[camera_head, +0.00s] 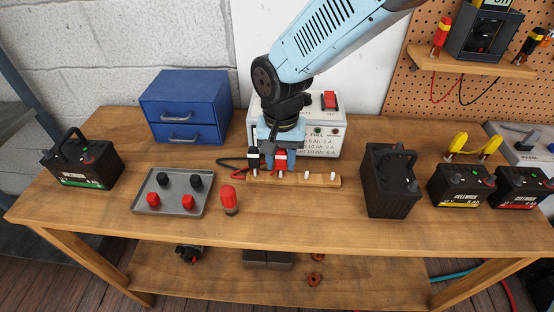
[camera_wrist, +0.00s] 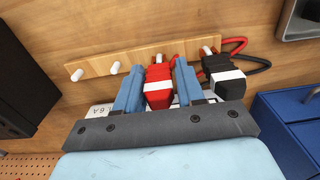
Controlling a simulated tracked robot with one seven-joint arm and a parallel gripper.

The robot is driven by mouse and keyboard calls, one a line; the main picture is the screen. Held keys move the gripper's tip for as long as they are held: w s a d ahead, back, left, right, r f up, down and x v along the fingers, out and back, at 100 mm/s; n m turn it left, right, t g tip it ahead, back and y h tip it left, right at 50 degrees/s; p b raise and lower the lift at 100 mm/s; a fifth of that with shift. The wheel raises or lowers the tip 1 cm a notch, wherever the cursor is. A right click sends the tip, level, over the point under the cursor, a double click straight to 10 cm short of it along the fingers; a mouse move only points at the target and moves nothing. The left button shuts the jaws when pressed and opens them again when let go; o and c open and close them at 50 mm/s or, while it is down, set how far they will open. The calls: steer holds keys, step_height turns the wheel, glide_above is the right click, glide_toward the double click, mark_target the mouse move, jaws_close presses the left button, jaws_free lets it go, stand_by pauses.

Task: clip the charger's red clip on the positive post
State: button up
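The red clip (camera_wrist: 159,88) is on a peg of the wooden peg rail (camera_wrist: 110,58), between my gripper's two blue fingers (camera_wrist: 158,84). The fingers are close to its sides; I cannot tell whether they touch it. The rail also shows in the head view (camera_head: 318,181), in front of the white charger (camera_head: 327,133) with its red switch. The black clip (camera_wrist: 225,78) hangs beside the red one. A dark battery (camera_head: 388,184) with a handle stands right of the rail; its posts are not clear. My gripper (camera_head: 272,158) points down at the rail.
A green-labelled battery (camera_head: 82,165) stands at the left, yellow-labelled (camera_head: 459,187) and red-labelled (camera_head: 518,190) ones at the right. A grey tray (camera_head: 172,206) holds red and black caps, with a red-topped object (camera_head: 229,198) beside it. A blue drawer box (camera_head: 187,106) stands behind.

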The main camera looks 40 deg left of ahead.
steer(key=c, duration=0.4)
steer(key=shift+c, duration=0.2)
steer(key=shift+w+r, duration=0.1)
steer(key=shift+r, duration=1.9)
